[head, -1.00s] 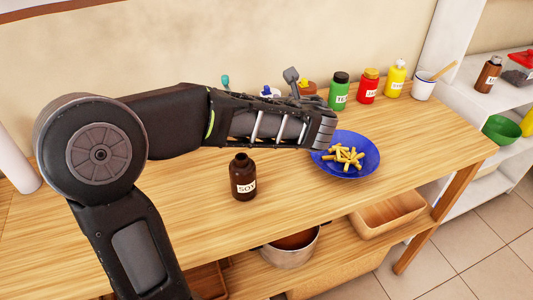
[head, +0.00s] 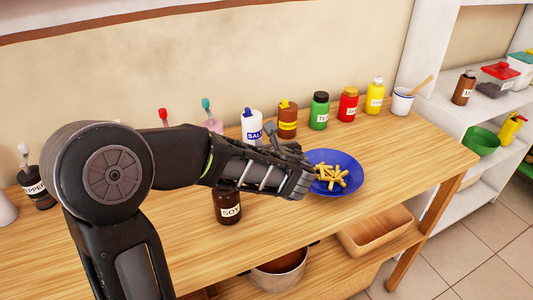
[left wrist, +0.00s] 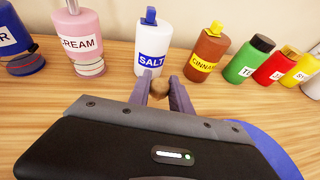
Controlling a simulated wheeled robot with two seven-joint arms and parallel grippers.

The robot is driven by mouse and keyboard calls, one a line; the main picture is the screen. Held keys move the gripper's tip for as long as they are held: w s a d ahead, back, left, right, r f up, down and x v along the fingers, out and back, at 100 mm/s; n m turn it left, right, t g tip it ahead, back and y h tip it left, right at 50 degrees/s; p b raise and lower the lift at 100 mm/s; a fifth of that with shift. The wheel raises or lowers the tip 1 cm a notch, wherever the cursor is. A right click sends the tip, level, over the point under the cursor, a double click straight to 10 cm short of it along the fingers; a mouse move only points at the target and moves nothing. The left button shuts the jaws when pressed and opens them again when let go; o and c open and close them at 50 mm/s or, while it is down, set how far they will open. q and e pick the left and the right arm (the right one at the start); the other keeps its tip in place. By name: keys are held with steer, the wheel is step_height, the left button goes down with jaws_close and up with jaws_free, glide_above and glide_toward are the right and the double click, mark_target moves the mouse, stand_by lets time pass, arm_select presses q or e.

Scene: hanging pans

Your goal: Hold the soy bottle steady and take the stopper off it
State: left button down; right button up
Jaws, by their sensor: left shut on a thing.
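The dark brown soy bottle (head: 229,208) stands upright on the wooden table in the head view. My left forearm passes in front of its top, so its mouth is hidden. My left gripper (head: 271,135) is to the right of the bottle and further back, near the blue plate. In the left wrist view my left gripper (left wrist: 160,95) is shut on a small round brown stopper (left wrist: 161,92). It holds the stopper apart from the bottle. The soy bottle does not show in the left wrist view. My right gripper is not in view.
A blue plate (head: 352,162) of yellow sticks lies right of the soy bottle. Salt (head: 252,126), cinnamon (head: 287,120), green (head: 319,110), red (head: 348,104) and yellow (head: 375,96) bottles line the back. The table's front right is clear.

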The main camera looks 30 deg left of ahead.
arm_select(q)
steer(key=shift+f, duration=1.35)
steer(key=shift+f, duration=0.1)
steer(key=c, duration=1.2)
jaws_free()
steer(key=shift+o, duration=0.2)
steer(key=v, duration=1.2)
